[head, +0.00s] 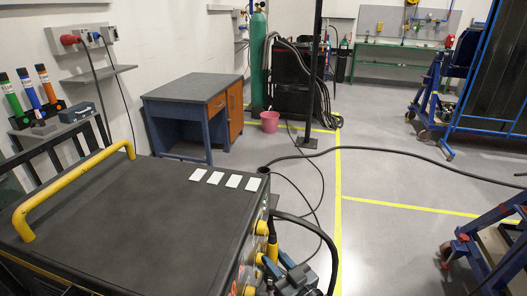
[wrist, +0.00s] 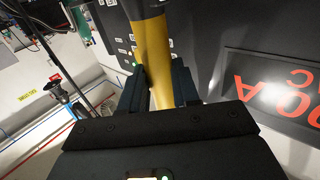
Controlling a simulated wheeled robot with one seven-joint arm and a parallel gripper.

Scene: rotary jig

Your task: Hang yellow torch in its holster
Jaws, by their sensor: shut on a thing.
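The yellow torch (wrist: 153,50) shows in the wrist view as a yellow cylinder between the two dark fingers of my gripper (wrist: 159,88), which is shut on it. Its far end runs up out of the picture, and its near end is hidden by the gripper body. In the head view, a yellow piece that looks like the torch (head: 272,246) is beside the right side of the black machine, with my gripper (head: 285,262) low next to it. A small black ring or cup (head: 263,170) sits at the machine's back right corner; I cannot tell whether it is the holster.
The black machine (head: 130,215) has a yellow handle (head: 70,190) and several white labels on top. A black cable (head: 325,240) arcs down right of my gripper. A dark panel with red lettering (wrist: 275,95) is close by in the wrist view. Grey floor is open beyond.

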